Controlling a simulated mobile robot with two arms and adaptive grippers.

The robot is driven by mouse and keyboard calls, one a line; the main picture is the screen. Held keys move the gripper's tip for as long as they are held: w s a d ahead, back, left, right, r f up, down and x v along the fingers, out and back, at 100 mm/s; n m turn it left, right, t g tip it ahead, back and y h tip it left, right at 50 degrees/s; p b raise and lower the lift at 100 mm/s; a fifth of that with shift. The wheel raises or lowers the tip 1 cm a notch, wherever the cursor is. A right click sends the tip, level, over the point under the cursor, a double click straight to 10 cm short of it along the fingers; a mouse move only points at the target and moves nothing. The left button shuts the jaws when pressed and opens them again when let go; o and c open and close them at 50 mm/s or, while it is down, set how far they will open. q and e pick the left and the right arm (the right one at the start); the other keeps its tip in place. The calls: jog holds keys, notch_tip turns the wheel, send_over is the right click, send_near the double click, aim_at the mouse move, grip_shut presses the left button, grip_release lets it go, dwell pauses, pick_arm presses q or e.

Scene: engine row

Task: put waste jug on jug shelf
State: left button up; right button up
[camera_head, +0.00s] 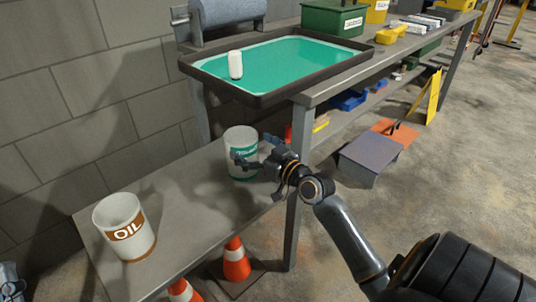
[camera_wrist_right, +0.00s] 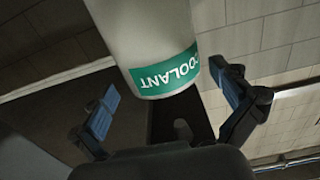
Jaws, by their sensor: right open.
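A white cylindrical jug with a green COOLANT label (camera_head: 241,140) stands upright on the low grey shelf (camera_head: 180,205), below the tray. A second white jug with a brown OIL label (camera_head: 125,226) stands near the shelf's left end. No label reading "waste" shows. My right gripper (camera_head: 248,160) is open at the coolant jug, its fingers to either side of it. In the right wrist view the coolant jug (camera_wrist_right: 165,55) rises between and beyond the two blue finger pads; contact cannot be told. At the lower left edge, a small cut-off part (camera_head: 10,284) may be my left gripper.
A black-rimmed tray (camera_head: 262,98) with green liquid and a white cylinder (camera_head: 235,64) sits above, behind the low shelf. Orange cones (camera_head: 236,262) stand beneath the shelf. A bench leg (camera_head: 296,190) is close to my right wrist. The shelf between the jugs is clear.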

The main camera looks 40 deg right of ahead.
jog(key=s, duration=0.7)
pick_arm(q)
jog(key=shift+w+f+g, duration=0.7)
jog(key=shift+f, duration=0.25)
pick_arm(e)
jog(key=s+a+r+t+y, duration=0.1)
jog(key=s+a+r, duration=0.2)
jog(key=a, duration=0.5)
jog(key=s+a+r+n+t+y, duration=0.1)
jog(key=s+a+r+t+y, duration=0.1)
jog(key=a+r, duration=0.3)
jog(key=s+a+r+n+t+y, duration=0.1)
jog(key=s+a+r, duration=0.3)
jog(key=a, duration=0.8)
jog(key=shift+t+y, duration=0.5)
jog(key=shift+t, duration=0.2)
